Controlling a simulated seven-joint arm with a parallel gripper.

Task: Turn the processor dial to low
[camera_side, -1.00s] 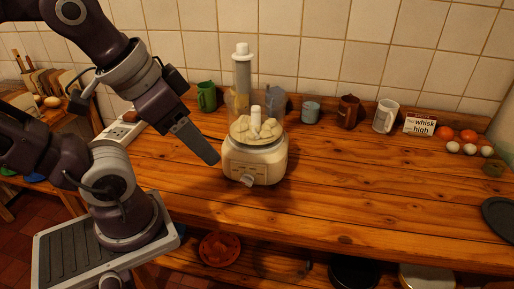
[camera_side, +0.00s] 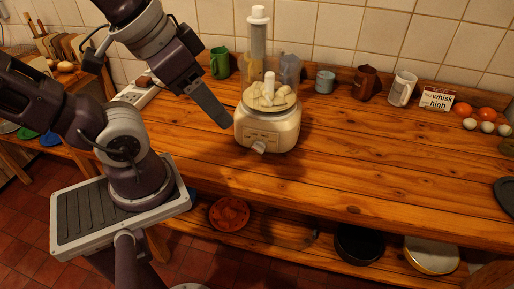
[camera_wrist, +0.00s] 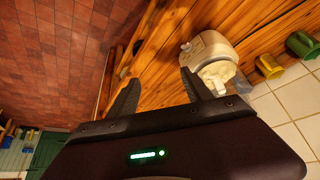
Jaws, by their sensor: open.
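The food processor (camera_side: 268,130) is cream-coloured, with a clear bowl of pale chunks and a tall feed tube, and stands upright on the wooden counter. Its dial (camera_side: 258,147) is a pale knob low on the front; its exact setting is too small to read. My gripper (camera_side: 226,124) hangs just left of the processor, apart from the dial. In the wrist view my gripper (camera_wrist: 159,80) has its two fingers spread with nothing between them. There the processor (camera_wrist: 210,48) appears beyond the right finger, with the dial (camera_wrist: 186,46) on its left side.
Behind the processor stand a green mug (camera_side: 219,63), a grey cup (camera_side: 325,81), a brown jug (camera_side: 366,82) and a white mug (camera_side: 402,88). A card reading "whisk high" (camera_side: 436,98) and eggs are at the right. The counter front (camera_side: 330,170) is clear.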

